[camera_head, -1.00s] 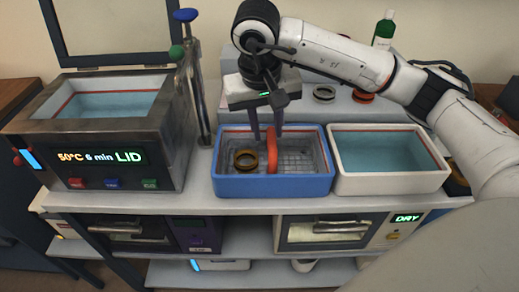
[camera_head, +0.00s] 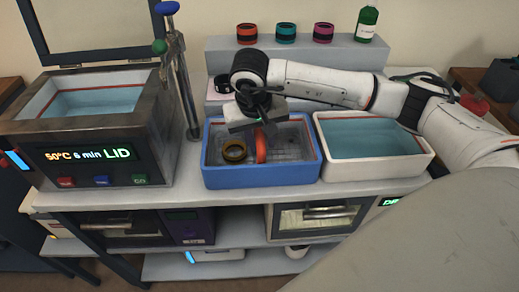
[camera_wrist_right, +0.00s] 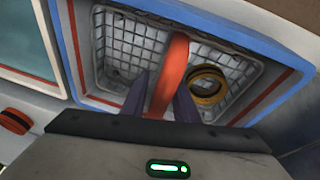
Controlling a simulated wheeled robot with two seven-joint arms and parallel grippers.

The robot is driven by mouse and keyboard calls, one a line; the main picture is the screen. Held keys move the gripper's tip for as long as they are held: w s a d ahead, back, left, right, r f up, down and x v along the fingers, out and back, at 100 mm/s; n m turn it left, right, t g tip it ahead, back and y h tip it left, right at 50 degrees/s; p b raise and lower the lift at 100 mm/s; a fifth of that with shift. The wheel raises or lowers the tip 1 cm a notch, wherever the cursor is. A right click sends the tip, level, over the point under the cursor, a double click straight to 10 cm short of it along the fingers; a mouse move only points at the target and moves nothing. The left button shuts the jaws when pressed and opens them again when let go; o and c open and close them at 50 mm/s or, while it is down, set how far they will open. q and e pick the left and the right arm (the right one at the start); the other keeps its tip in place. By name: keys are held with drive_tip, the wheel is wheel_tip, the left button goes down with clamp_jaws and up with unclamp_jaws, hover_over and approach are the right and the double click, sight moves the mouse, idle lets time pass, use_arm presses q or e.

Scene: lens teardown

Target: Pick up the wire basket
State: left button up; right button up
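The wire basket (camera_head: 288,143) sits inside the blue tub (camera_head: 262,176) on the bench. Its mesh also shows in the right wrist view (camera_wrist_right: 125,45). Its orange-red handle (camera_head: 260,146) stands upright across the middle. A brass-coloured ring (camera_head: 234,151) lies in the basket beside the handle. My right gripper (camera_wrist_right: 163,80) is low over the basket, with one finger on each side of the handle (camera_wrist_right: 172,68). A small gap shows between the left-hand fingertip and the handle. In the head view the fingers are mostly hidden. My left gripper is not in view.
A white tub of bluish liquid (camera_head: 375,172) stands right of the blue tub. A heated bath (camera_head: 92,150) with a raised lid stands left, with a post (camera_head: 184,90) between. A raised shelf (camera_head: 292,52) behind holds a green bottle (camera_head: 367,24) and several coloured rings.

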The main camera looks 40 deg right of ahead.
clamp_jaws()
drive_tip(key=shift+r, duration=0.1)
